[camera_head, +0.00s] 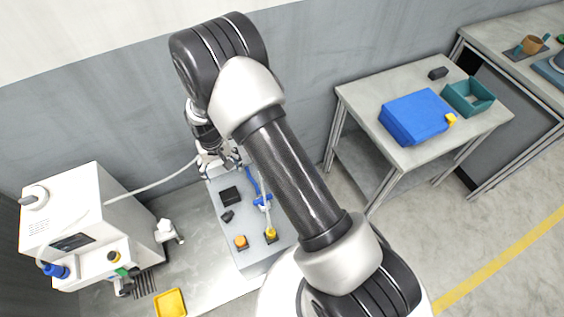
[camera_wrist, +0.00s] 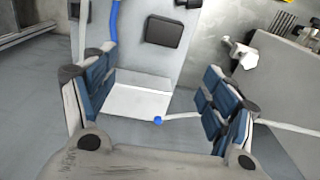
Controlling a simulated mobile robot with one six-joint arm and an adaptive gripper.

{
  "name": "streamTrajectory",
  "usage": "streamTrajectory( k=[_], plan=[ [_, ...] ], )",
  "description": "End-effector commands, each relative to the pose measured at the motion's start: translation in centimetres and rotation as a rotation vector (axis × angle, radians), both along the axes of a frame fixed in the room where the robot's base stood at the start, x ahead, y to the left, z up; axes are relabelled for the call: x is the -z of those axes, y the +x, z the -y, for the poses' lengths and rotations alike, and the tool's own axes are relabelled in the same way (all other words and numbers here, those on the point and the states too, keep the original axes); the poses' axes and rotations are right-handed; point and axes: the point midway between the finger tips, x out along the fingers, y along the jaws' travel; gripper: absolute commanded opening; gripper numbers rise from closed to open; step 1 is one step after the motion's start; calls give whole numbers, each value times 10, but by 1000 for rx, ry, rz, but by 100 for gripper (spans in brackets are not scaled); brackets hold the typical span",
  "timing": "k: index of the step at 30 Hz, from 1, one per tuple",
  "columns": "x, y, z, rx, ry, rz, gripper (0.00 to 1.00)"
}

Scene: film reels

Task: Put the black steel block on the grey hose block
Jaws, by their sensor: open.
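A smaller dark block (camera_head: 227,216) lies nearer. I cannot tell which is the black steel block. A pale hose (camera_head: 150,184) runs from a white machine to near my gripper; its blue end (camera_wrist: 158,120) shows between the fingers. I cannot pick out the grey hose block.
The white machine (camera_head: 84,222) stands left of the board. Blue fittings (camera_head: 263,201), an orange knob (camera_head: 240,241) and a yellow knob (camera_head: 270,235) are on the board. A yellow tray (camera_head: 170,303) lies in front. A side table (camera_head: 365,95) with a blue box (camera_head: 413,116) stands right.

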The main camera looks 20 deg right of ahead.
Motion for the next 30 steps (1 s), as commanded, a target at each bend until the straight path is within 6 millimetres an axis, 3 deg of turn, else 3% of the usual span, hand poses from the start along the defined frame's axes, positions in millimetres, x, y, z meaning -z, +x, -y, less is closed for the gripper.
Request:
streamTrajectory(
  k=[1,3,8,15,19,24,30],
  plan=[
    [-32,4,4,3,5,26,78],
    [-72,3,11,3,8,49,78],
    [-159,-16,29,4,13,100,78],
    [-264,-71,55,4,17,179,78],
    [-306,-111,69,6,16,223,78],
    [-344,-170,84,7,11,279,78],
    [-362,-236,96,8,2,340,78]
  ],
)
